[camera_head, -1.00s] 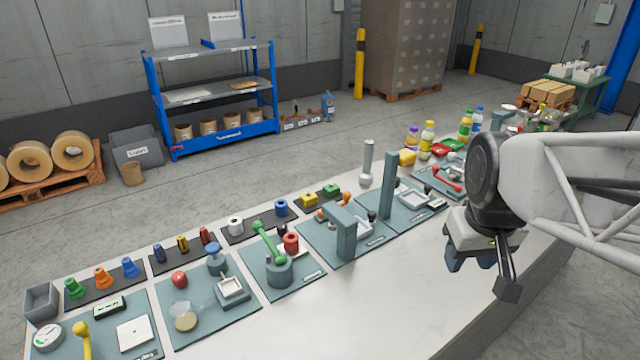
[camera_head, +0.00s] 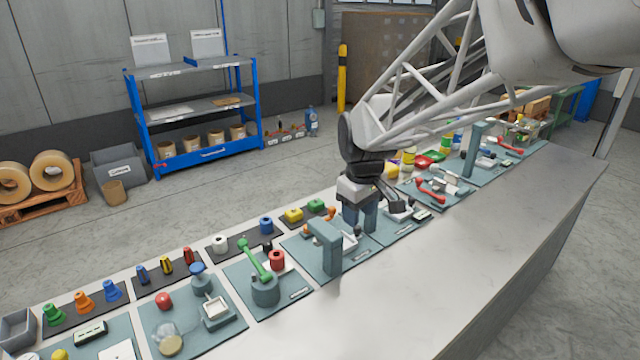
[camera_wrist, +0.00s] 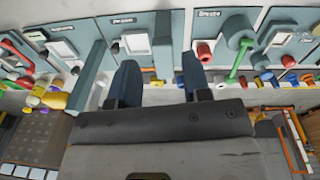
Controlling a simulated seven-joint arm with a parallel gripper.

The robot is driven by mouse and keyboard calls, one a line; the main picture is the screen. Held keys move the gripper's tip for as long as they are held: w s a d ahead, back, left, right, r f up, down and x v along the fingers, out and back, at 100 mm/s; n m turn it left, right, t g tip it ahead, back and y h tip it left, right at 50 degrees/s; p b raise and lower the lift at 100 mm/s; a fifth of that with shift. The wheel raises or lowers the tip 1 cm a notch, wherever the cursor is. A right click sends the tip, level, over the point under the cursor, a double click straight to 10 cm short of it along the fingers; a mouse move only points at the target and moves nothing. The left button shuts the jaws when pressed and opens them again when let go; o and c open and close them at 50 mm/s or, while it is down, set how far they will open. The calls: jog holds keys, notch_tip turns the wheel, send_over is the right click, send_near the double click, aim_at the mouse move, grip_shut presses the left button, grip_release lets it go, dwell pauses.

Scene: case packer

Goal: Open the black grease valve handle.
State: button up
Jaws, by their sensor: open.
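My gripper (camera_head: 360,218) hangs fingers-down over the bench, beside a grey-teal post (camera_head: 328,248). It is open and empty; the wrist view shows the gap between its two dark fingers (camera_wrist: 160,78). A small black knob (camera_head: 357,231) shows near the fingers, on the panel with that post. Another black piece (camera_head: 267,246) sits behind a red cylinder (camera_head: 277,261) on the panel to the left. That panel also carries a green lever (camera_head: 254,258) on a grey round base (camera_head: 265,290). Its label (camera_wrist: 209,13) seems to read "Grease". I cannot tell which black piece is the valve handle.
A second tall post (camera_head: 469,150) stands farther right. Red handles (camera_head: 430,191), bottles and colored knobs line the bench. The front strip of the white bench top (camera_head: 420,290) is clear. A blue shelf (camera_head: 190,110) stands behind on the floor.

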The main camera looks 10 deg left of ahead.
jog(key=w+a+f+n, duration=0.2)
jog(key=w+a+f, duration=0.15)
jog(key=a, duration=0.25)
jog(key=w+a+f+n, duration=0.2)
jog(key=w+a, duration=0.2)
jog(key=a, duration=0.1)
jog(key=n+g, duration=0.1)
jog(key=n, duration=0.3)
send_over(267, 243)
notch_tip(267, 243, down, 10)
jog(key=shift+w+r, duration=0.1)
jog(key=shift+r, duration=0.15)
jog(key=shift+f, duration=0.1)
jog(key=shift+f, duration=3.8)
jog(key=c, duration=0.6)
